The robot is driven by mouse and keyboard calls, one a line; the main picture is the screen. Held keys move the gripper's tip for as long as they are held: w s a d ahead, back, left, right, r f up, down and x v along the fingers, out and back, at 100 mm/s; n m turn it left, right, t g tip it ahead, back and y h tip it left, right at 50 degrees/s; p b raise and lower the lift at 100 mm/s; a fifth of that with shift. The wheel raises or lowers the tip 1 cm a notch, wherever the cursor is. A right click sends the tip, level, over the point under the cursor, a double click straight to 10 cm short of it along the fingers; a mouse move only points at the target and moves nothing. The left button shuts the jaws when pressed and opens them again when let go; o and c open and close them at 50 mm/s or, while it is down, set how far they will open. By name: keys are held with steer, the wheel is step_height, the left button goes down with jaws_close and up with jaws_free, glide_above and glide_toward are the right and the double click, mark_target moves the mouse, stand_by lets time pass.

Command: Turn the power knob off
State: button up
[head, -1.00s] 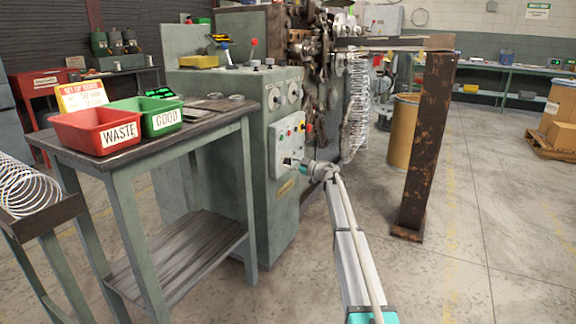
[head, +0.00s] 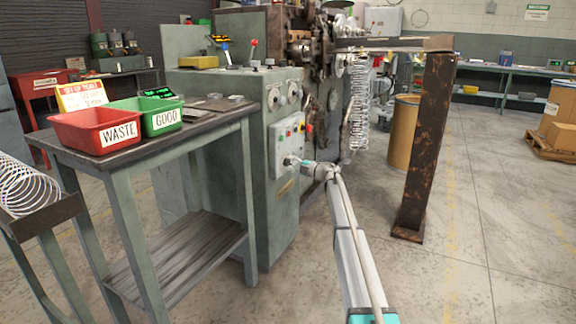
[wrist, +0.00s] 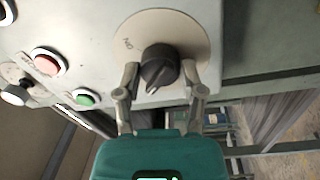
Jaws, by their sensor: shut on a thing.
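The power knob (wrist: 159,67) is a black rotary knob on a round beige plate (wrist: 189,29), seen large in the wrist view. Lettering shows on the plate left of the knob; the rest of its marking is not visible. My gripper (wrist: 160,80) has one finger on each side of the knob and is shut on it. In the head view my gripper (head: 294,162) reaches the lower part of the light control panel (head: 279,152) on the green machine; the knob is too small to make out there.
A red button (wrist: 46,62) and a green button (wrist: 86,98) sit left of the knob in the wrist view. A table with a red WASTE bin (head: 92,133) and a green GOOD bin (head: 152,118) stands left of the machine. A rusty post (head: 425,150) stands right of my arm.

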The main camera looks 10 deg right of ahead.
steer(key=shift+d+n, duration=0.25)
steer(key=shift+n, duration=0.15)
steer(key=o, duration=1)
steer(key=shift+o, duration=0.8)
steer(key=shift+a, duration=0.15)
steer(key=shift+s, duration=0.15)
